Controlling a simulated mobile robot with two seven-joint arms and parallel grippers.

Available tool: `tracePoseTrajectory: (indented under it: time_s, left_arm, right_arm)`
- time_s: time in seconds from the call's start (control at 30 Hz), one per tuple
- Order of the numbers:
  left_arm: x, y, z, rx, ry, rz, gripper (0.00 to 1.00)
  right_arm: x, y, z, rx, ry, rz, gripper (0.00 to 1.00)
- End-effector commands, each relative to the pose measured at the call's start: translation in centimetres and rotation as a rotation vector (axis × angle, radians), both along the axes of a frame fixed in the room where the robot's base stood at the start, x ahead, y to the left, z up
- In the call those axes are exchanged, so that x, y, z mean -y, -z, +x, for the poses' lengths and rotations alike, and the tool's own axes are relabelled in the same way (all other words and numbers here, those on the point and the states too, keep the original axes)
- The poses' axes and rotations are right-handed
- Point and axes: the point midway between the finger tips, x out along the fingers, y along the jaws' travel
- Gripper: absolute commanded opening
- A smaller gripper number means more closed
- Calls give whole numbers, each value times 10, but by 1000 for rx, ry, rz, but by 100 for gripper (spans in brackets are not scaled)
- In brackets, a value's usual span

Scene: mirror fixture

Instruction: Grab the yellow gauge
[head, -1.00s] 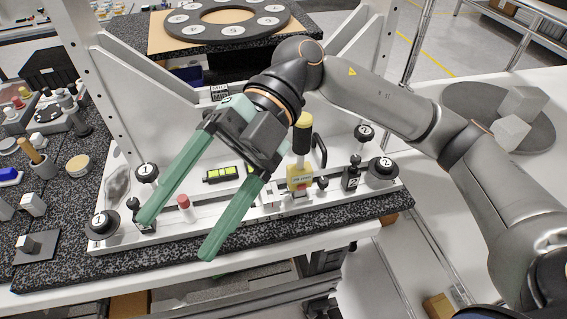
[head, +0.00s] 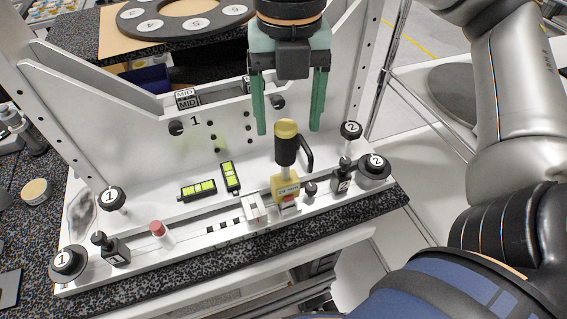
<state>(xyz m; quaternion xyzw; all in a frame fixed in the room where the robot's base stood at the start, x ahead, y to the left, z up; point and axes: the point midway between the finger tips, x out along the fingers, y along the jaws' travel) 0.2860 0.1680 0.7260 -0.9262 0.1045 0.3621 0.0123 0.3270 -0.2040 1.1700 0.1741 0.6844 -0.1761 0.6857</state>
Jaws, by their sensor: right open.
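The yellow gauge (head: 284,187) stands upright on the front rail of the white fixture, right of centre. It has a yellow body, a black grip and a yellow cap, with a black handle at its right. My right gripper (head: 289,130) points down in the head view, its two green fingers apart. In the picture its fingertips lie to either side of the gauge's cap. Nothing is between the fingers that I can see as held; I cannot tell the exact depth gap. My left gripper is not in view.
The white fixture (head: 150,205) has a tall back plate behind the gauge. Knobs marked 1 (head: 68,262) and 2 (head: 373,167) stand at its ends. Two green-celled levels (head: 198,190) and a red-topped pin (head: 158,230) are left of the gauge. A black ring plate is behind.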

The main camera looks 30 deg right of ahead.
Motion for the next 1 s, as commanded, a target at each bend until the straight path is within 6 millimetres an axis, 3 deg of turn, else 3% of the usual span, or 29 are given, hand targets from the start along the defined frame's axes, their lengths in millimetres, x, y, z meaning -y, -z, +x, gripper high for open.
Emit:
tracePoseTrajectory:
  time_s: [0.1, 0.37, 0.63, 0.93, 1.0]
  left_arm:
    - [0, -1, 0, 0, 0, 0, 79]
    - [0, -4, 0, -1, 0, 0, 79]
    - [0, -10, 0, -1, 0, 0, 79]
    - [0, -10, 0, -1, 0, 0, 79]
    - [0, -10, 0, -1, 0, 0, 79]
  right_arm:
    - [0, 20, -1, -4, 0, 0, 74]
    - [-1, 41, -1, -3, -3, 1, 74]
    - [-4, 79, -1, -4, -2, 2, 74]
    - [-4, 86, -1, 0, -2, 4, 74]
    - [-4, 86, -1, 0, -2, 4, 68]
